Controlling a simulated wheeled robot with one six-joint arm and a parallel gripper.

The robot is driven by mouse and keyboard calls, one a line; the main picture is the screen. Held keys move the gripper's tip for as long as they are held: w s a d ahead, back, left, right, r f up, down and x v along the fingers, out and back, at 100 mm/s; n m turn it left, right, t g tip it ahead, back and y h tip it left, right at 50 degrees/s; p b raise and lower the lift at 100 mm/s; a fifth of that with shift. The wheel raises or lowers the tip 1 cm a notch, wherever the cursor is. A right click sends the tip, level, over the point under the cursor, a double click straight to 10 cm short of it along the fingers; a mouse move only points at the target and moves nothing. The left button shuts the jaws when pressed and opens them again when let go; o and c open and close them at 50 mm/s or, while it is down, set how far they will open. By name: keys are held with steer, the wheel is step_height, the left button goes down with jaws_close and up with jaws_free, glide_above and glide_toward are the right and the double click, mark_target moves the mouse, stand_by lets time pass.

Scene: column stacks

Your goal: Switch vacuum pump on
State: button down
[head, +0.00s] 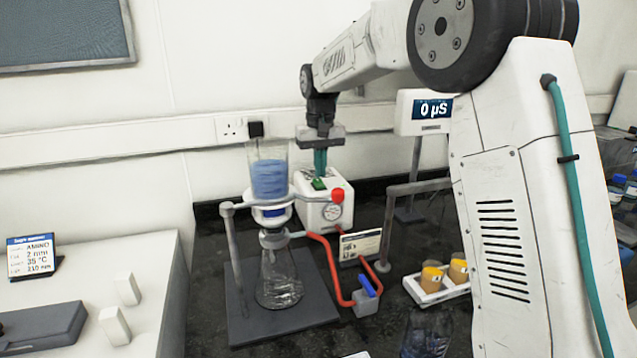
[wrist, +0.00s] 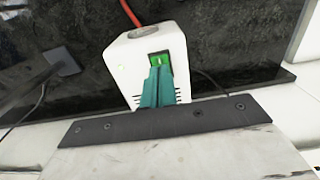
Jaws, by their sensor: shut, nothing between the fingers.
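My gripper (head: 320,172) points straight down over the pump. Its teal fingers are together with nothing between them, and their tips (wrist: 157,68) are at the switch's edge. I cannot tell whether they touch it. The fingers hide part of the pump's top in the wrist view.
A column with blue filling (head: 269,178) sits over a flask (head: 278,278) on a stand in front of the pump. A red hose (head: 332,262) runs to a blue-handled valve (head: 367,287). A conductivity display (head: 425,112) stands behind.

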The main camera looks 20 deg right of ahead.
mark_target(321, 186)
steer(key=shift+r, duration=2.4)
steer(key=s+d+r, duration=0.1)
steer(key=s+r, duration=0.1)
steer(key=s, duration=0.9)
steer(key=s+d+r, duration=0.1)
steer(key=s+r, duration=0.1)
steer(key=s, duration=0.9)
steer(key=s+f, duration=0.4)
steer(key=s, duration=0.7)
steer(key=s+d+f+t, duration=0.1)
steer(key=s+f, duration=0.4)
steer(key=s, duration=0.6)
